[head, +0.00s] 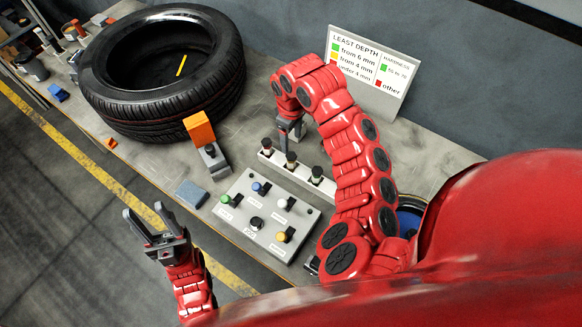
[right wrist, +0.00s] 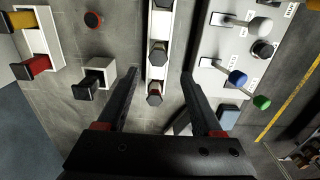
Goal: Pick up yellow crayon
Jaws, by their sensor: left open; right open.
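A yellow-ended piece (right wrist: 24,43), which may be the yellow crayon, sits in a white holder beside a red-ended one (right wrist: 38,64) at the upper left of the right wrist view. In the head view a thin yellow stick or mark (head: 181,65) shows inside the tyre (head: 165,105); I cannot tell which it is. My right gripper (right wrist: 160,75) is open and empty, pointing down over a white rack, with the yellow-ended piece off to its left. My left gripper (head: 145,210) is open and empty, in front of the table edge.
The white rack (head: 270,158) holds 3 dark-topped pieces under my right gripper. A control panel (head: 265,215) with coloured levers stands nearer. An orange-topped device (head: 200,130) is beside the tyre. A sign (head: 370,70) stands at the back.

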